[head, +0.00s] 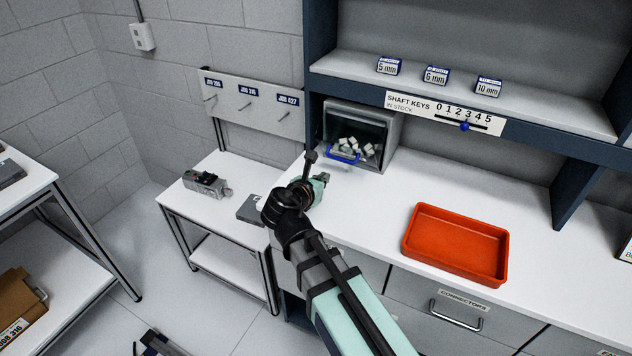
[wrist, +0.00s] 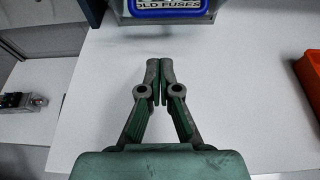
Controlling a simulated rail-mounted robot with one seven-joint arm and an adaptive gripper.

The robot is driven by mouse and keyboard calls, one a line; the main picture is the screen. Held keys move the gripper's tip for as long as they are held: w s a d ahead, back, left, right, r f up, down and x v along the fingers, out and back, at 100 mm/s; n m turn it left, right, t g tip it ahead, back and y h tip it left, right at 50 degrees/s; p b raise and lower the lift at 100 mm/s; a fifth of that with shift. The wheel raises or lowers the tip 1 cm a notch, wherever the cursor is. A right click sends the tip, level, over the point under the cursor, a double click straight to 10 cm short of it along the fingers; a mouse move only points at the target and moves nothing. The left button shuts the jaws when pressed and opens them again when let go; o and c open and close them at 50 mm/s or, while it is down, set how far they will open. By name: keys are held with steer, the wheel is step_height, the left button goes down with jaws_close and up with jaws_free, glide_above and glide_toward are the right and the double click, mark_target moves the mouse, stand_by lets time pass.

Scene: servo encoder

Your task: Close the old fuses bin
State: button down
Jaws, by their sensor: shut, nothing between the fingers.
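The old fuses bin (head: 391,124) is a grey box on the white worktop, under the shelf, in the head view. Its dark front shows several pale fuses inside, with a blue-edged part low at its left front. In the wrist view its blue-framed label (wrist: 168,7), reading OLD FUSES, is cut off by the top edge. My gripper (wrist: 160,66) is shut and empty, its fingertips together, pointing at the label with a gap of bare worktop between. In the head view my gripper (head: 322,179) is near the worktop's left front edge, partly hidden by my arm.
An orange tray (head: 455,243) lies on the worktop to the right. The shelf above carries small size boxes and a shaft keys sign (head: 445,112) with a blue slider. A lower side table (head: 180,205) at left holds a grey device (head: 206,184). The worktop between bin and tray is clear.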

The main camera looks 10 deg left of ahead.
steer(key=w, duration=0.2)
steer(key=w+d+p, duration=0.1)
steer(key=w, duration=0.1)
steer(key=shift+d+r, duration=0.1)
steer(key=shift+d, duration=0.1)
steer(key=shift+w+d+r, duration=0.15)
steer(key=shift+w, duration=0.25)
steer(key=shift+w+d+r, duration=0.15)
steer(key=shift+w, duration=0.25)
steer(key=shift+r+p, duration=0.1)
steer(key=shift+p, duration=0.25)
steer(key=shift+w+r+p, duration=0.15)
steer(key=shift+r+p, duration=0.15)
steer(key=shift+p, duration=0.55)
